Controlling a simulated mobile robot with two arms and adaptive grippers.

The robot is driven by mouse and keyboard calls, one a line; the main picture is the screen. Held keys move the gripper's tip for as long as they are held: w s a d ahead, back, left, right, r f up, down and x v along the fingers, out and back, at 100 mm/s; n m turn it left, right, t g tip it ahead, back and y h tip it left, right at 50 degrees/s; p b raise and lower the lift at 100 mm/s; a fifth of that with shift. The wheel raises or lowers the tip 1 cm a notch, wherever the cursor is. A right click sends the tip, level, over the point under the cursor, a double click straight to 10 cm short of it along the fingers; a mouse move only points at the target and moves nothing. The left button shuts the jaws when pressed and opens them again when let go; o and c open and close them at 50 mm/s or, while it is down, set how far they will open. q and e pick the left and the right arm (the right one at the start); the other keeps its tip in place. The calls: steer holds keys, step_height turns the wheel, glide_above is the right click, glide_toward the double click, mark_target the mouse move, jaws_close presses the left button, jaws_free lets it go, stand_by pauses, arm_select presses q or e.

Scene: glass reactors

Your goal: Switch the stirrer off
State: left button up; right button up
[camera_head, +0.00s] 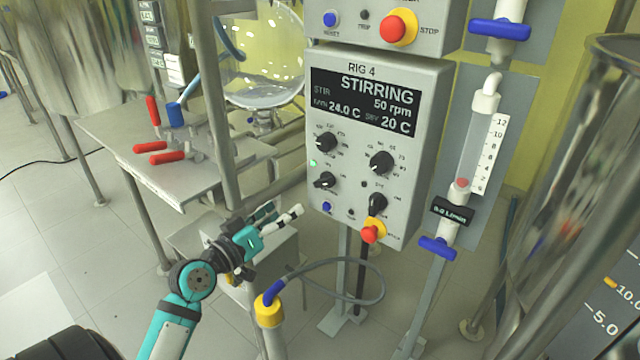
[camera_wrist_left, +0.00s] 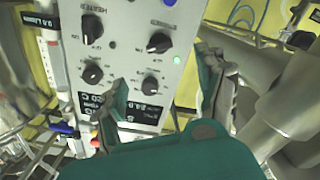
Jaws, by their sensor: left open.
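The grey RIG 4 control box (camera_head: 410,100) has a display (camera_head: 362,100) reading STIRRING, 50 rpm, 24.0 C and SET 20 C. Below are several black knobs: upper left (camera_head: 326,143), upper right (camera_head: 381,162), lower left (camera_head: 325,180) and lower right (camera_head: 376,203). A small green lamp (camera_head: 312,163) glows at the left. Knob labels are too small to read surely in the head view. The panel is upside down in the left wrist view, with the lower-left knob (camera_wrist_left: 160,42) there. My left gripper (camera_head: 283,209) is open and empty, left of and below the knobs, apart from the panel.
A red stop button with yellow collar (camera_head: 371,231) and a blue button (camera_head: 326,207) sit low on the box. A flowmeter (camera_head: 470,150) stands right of it. A yellow-capped post with a cable (camera_head: 268,308) is below my gripper. A bench with red-handled clamps (camera_head: 165,155) is left.

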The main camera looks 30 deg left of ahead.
mark_target(320, 185)
arm_select(q)
steer(key=w, duration=0.8)
steer(key=w+d, duration=0.1)
steer(key=w, duration=0.4)
steer(key=shift+d+f, duration=0.1)
arm_select(e)
steer(key=shift+f, duration=0.15)
